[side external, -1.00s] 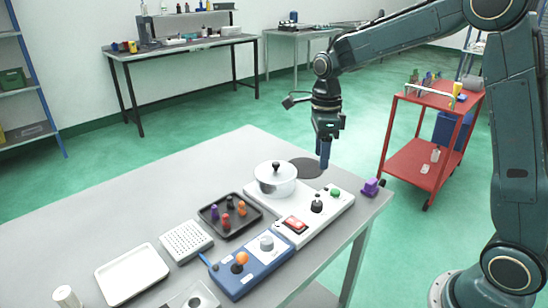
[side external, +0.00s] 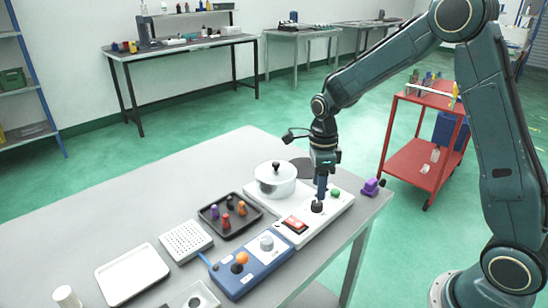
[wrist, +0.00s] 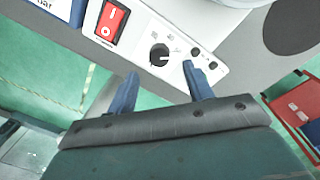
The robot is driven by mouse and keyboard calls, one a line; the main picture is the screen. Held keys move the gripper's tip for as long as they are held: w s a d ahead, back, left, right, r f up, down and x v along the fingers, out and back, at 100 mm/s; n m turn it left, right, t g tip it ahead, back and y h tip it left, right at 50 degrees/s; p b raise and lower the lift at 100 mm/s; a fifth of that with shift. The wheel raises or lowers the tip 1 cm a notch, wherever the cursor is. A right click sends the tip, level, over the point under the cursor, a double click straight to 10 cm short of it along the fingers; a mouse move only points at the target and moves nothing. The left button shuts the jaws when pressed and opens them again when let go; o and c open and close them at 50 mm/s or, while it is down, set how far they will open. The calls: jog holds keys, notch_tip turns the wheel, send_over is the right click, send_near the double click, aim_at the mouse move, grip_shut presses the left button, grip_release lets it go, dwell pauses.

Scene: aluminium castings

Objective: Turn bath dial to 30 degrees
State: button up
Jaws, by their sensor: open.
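The dial (wrist: 159,55) is a round black knob with a pale pointer line, on the top of a white unit (side external: 343,204). In the wrist view its pointer lies roughly sideways, towards the right; the scale marks are too small to read. The dial also shows as a dark knob (side external: 317,207) in the side view. My gripper (wrist: 160,70) is open and empty, with its blue fingers apart on either side of the dial's position. In the side view my gripper (side external: 320,192) points down just above the dial. I cannot tell whether the fingers touch it.
A red rocker switch (wrist: 111,21) sits left of the dial. A lidded pot (side external: 275,187), a blue control box (side external: 262,272) and a dark tray (side external: 247,211) stand close by. A purple object (side external: 371,187) is at the table edge.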

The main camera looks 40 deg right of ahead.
aim_at(317, 202)
jog(key=shift+s+a+f, duration=0.1)
jog(key=shift+f, duration=2.45)
jog(key=c, duration=1)
jog(key=shift+o, duration=0.2)
